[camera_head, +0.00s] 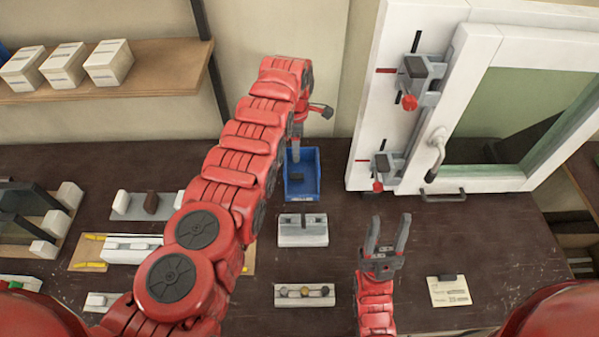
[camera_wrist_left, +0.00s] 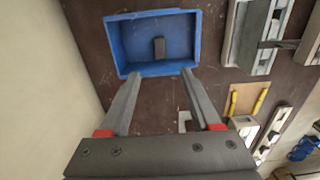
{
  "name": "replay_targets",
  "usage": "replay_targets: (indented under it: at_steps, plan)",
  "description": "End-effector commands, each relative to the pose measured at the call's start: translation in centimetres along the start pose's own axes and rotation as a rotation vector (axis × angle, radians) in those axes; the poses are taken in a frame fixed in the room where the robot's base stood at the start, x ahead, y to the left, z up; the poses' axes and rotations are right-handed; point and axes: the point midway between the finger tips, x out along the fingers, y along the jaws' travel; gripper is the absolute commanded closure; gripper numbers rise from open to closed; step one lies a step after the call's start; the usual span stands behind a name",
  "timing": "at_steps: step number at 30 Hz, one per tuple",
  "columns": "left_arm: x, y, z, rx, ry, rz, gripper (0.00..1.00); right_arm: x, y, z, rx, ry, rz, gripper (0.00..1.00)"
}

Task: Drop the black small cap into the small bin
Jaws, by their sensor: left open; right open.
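The small blue bin (camera_head: 302,188) stands on the dark bench near the back wall. It also shows in the left wrist view (camera_wrist_left: 114,42). A small dark piece that looks like the black cap (camera_wrist_left: 159,47) is inside the bin's outline in that view, apart from my fingers. I cannot tell whether it rests on the bin floor. My left gripper (camera_wrist_left: 158,75) is open and empty, with its fingertips at the bin's near rim in the picture. In the head view my left arm partly hides this gripper (camera_head: 296,152). My right gripper (camera_head: 384,238) is open and empty above the bench.
A grey-white block (camera_head: 303,231) and a holder with several round pieces (camera_head: 304,294) lie in front of the bin. A white window frame with clamps (camera_head: 410,90) stands at the right. A note card (camera_head: 449,291) lies at the front right. Bench around it is clear.

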Motion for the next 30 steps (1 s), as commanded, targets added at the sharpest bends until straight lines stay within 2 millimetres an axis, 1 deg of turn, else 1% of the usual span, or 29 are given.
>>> replay_targets:
  at_steps: [1,5,6,8,9,11,12,15,18,21,24,30]
  plan:
    - [-1.6,0.0,0.0,0.0,0.0,0.002,0.36,1.5,0.1,-0.2,0.0,0.0,0.0,0.5]
    - [-4.9,0.0,0.0,0.001,0.0,0.0,0.36,4.0,0.2,-0.7,0.0,0.0,0.0,0.5]
    - [-6.1,0.0,0.1,0.001,-0.001,0.002,0.36,4.8,0.2,-0.8,0.0,0.0,0.0,0.5]
    - [-7.2,0.2,0.1,0.002,-0.002,0.006,0.36,4.8,0.2,-0.8,0.0,0.001,0.0,0.5]
    - [-8.3,0.1,0.1,0.002,-0.001,0.003,0.36,5.1,0.2,-0.9,0.0,0.0,0.0,0.5]
    - [-9.4,0.2,0.1,0.001,-0.002,0.006,0.36,4.5,0.2,-0.8,0.0,0.001,0.0,0.5]
    - [-10.4,0.1,0.1,0.001,-0.002,0.006,0.36,4.4,0.2,-0.7,0.0,0.0,0.0,0.5]
    - [-12.6,0.1,0.0,0.0,-0.002,0.004,0.36,3.8,0.2,-0.7,0.0,0.0,0.0,0.5]
    - [-14.5,0.0,0.0,0.0,-0.002,0.001,0.36,4.0,0.2,-0.7,0.0,0.0,0.0,0.5]
    - [-15.6,0.0,0.0,0.0,-0.001,0.0,0.36,4.0,0.2,-0.7,0.0,0.0,0.0,0.5]
    - [-16.2,0.1,0.0,0.0,-0.001,0.002,0.36,4.0,0.2,-0.7,0.0,0.0,0.0,0.5]
    - [-16.4,0.0,0.0,0.0,0.0,0.0,0.36,4.0,0.2,-0.7,0.0,0.0,0.0,0.5]
